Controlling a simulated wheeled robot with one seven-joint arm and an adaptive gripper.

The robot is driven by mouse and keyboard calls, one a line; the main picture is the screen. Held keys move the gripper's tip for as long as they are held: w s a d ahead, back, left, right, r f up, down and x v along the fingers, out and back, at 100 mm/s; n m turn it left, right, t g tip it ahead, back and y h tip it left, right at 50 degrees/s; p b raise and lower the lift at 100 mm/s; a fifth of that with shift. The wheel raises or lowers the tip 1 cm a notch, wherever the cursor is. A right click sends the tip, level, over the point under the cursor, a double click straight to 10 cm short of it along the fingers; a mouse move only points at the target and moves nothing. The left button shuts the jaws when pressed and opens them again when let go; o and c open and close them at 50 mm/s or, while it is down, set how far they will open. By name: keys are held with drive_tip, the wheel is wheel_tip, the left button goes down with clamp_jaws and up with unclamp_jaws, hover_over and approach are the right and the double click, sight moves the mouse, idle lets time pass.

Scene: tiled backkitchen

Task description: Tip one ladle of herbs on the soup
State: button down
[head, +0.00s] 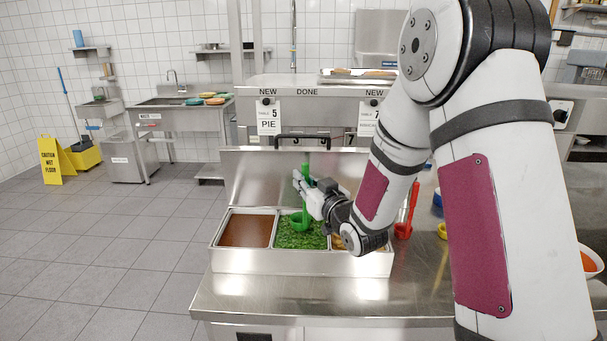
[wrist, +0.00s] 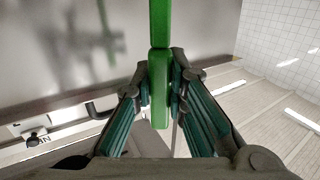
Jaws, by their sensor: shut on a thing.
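My gripper (head: 305,188) is shut on the upright handle of a green ladle (head: 305,205) above the steel counter. In the wrist view the gripper's fingers (wrist: 160,90) close on the green ladle handle (wrist: 159,60). The ladle's bowl is at the surface of the chopped green herbs (head: 290,236), in the middle pan; I cannot tell how full it is. An orange soup (head: 588,262) shows in a white bowl at the right edge, partly cut off by the frame and my arm.
A brown-filled pan (head: 246,230) lies left of the herbs, and a pan on the right is partly hidden by my gripper. A red ladle (head: 404,230) and a yellow item (head: 442,231) stand on the counter (head: 300,300). A steel panel (head: 250,175) rises behind the pans.

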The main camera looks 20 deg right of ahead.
sight(307, 168)
drive_tip(key=shift+f+b, duration=1.85)
drive_tip(key=shift+f, duration=1.2)
drive_tip(key=shift+r+p, duration=2.6)
drive_tip(key=shift+r, duration=2.4)
drive_tip(key=shift+s, duration=0.1)
